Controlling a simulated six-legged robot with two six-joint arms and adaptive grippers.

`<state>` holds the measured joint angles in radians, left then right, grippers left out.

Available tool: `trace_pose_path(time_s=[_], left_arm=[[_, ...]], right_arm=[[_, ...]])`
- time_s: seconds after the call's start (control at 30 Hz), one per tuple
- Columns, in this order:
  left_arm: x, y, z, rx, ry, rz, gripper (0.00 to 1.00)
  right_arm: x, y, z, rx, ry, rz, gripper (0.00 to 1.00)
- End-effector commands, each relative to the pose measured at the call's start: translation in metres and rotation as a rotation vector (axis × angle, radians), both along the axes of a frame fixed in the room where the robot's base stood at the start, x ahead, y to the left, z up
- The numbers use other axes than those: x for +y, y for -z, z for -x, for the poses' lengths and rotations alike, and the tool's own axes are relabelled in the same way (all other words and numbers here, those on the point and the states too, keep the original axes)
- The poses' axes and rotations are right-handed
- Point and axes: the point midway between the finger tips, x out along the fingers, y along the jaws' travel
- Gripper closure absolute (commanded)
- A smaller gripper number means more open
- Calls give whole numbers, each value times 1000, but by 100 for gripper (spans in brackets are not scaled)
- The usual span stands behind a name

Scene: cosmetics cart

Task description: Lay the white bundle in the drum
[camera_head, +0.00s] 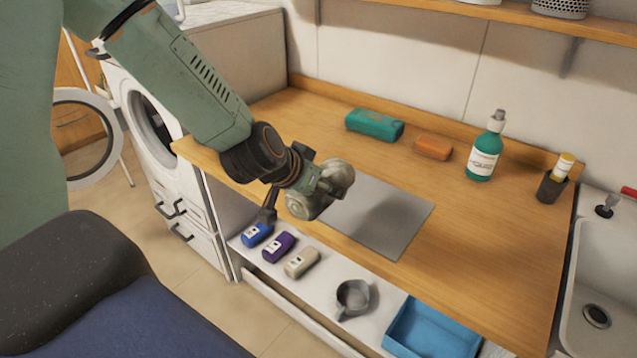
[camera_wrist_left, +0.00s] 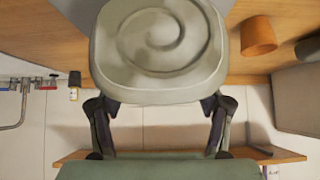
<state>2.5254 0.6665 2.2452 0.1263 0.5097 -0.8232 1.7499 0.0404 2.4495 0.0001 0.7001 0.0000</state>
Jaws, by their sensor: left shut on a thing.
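My left gripper (camera_head: 290,190) is shut on the white bundle (camera_head: 304,206), a pale greyish roll, held above the wooden counter near its front edge. In the left wrist view the bundle (camera_wrist_left: 158,45) shows its round end with a spiral fold, beyond the two dark fingers (camera_wrist_left: 158,125). The drum (camera_head: 150,122) is the dark round opening in the white washing machine at the left, partly hidden behind my left arm. Its round door (camera_head: 112,128) stands open to the left. My right gripper is not in view.
A grey mat (camera_head: 385,220) lies on the counter under the bundle. Blue (camera_head: 257,234), purple (camera_head: 278,246) and cream (camera_head: 301,262) packs, a grey jug (camera_head: 352,298) and a blue tray (camera_head: 425,330) line the front ledge. A green bottle (camera_head: 485,150) stands behind.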

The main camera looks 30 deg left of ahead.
Motion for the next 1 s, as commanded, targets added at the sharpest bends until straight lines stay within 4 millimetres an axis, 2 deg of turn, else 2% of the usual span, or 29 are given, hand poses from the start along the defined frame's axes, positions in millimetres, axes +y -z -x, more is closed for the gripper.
trace_pose_path(time_s=[0.37,0.57,1.0], left_arm=[[-24,23,6,4,174,0,77],[-45,41,19,6,320,0,77],[-109,89,86,9,742,5,77]], right_arm=[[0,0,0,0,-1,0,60],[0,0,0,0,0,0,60],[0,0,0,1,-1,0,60]])
